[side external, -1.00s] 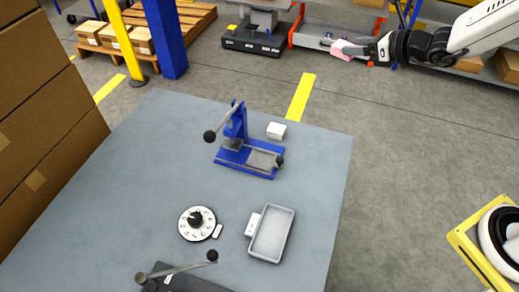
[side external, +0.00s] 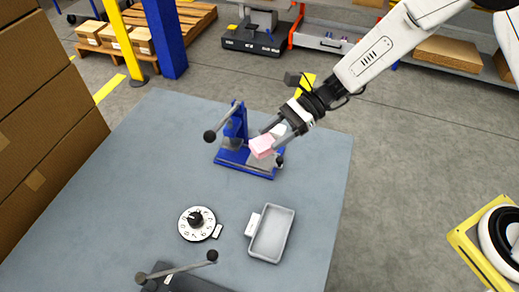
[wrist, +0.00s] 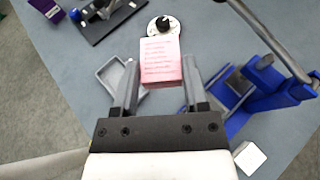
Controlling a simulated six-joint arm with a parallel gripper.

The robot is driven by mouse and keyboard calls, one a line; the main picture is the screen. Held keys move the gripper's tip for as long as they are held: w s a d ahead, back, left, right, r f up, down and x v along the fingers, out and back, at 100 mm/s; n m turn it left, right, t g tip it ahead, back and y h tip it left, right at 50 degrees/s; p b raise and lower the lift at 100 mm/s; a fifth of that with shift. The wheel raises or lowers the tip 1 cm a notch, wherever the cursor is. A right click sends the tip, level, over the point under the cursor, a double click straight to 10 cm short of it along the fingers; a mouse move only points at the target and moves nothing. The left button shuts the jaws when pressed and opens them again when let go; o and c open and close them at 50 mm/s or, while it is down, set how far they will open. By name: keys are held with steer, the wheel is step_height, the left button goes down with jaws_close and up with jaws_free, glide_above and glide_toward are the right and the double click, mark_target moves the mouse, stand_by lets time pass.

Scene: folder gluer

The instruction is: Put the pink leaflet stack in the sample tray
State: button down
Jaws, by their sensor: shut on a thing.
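My gripper (side external: 268,136) is shut on the pink leaflet stack (side external: 261,147), holding it above the table near the blue press. In the wrist view the pink stack (wrist: 161,60) sits between the two fingers of my gripper (wrist: 160,82), with lines of print on its face. The sample tray (side external: 272,235) is a grey, shallow, empty-looking tray on the table, below the stack in the side view. In the wrist view the tray (wrist: 112,74) is partly hidden behind the left finger.
The blue press (side external: 240,150) with a raised lever stands close to my gripper. A white block (wrist: 249,157) lies beside it. A numbered dial (side external: 197,223) is left of the tray, and a dark lever device (side external: 180,280) is at the front. The table's right side is clear.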

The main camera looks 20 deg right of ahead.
mark_target(276, 223)
steer(key=s+a+f+n+g+h, duration=0.4)
steer(key=s+f+n+g, duration=0.4)
steer(key=s+f, duration=0.1)
steer(key=shift+s, duration=0.7)
steer(key=shift+a+f, duration=0.1)
steer(key=shift+f, duration=3.25)
steer(key=shift+f, duration=0.6)
jaws_free()
